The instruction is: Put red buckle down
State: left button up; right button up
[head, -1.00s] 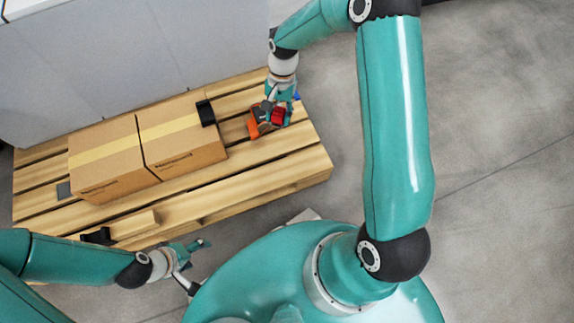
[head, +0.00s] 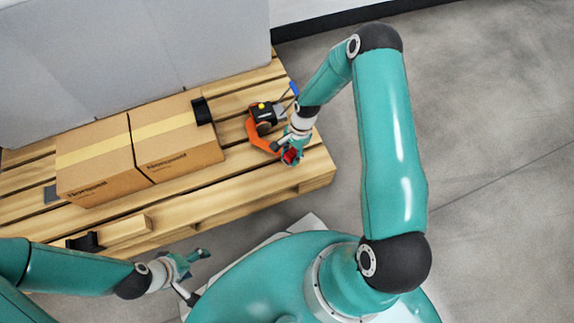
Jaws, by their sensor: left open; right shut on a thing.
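The red buckle (head: 290,155) is a small red piece in the fingers of my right gripper (head: 289,160). The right gripper is shut on it above the right end of the wooden pallet (head: 240,186), near the front right corner. The fingers hide part of the buckle, and I cannot tell whether it touches the planks. My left gripper (head: 200,268) is open and empty, in front of the pallet at the lower left.
Two taped cardboard boxes (head: 95,170) stand on the pallet. An orange and black device (head: 262,128) with a yellow knob sits beside my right gripper. Grey cabinets stand behind.

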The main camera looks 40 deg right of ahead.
jog(key=shift+f+b, duration=0.85)
jog(key=shift+f, duration=1.45)
jog(key=shift+f, duration=0.1)
jog(key=shift+f, duration=0.15)
jog(key=o, duration=1.1)
jog(key=shift+o, duration=0.2)
jog(key=shift+r, duration=0.2)
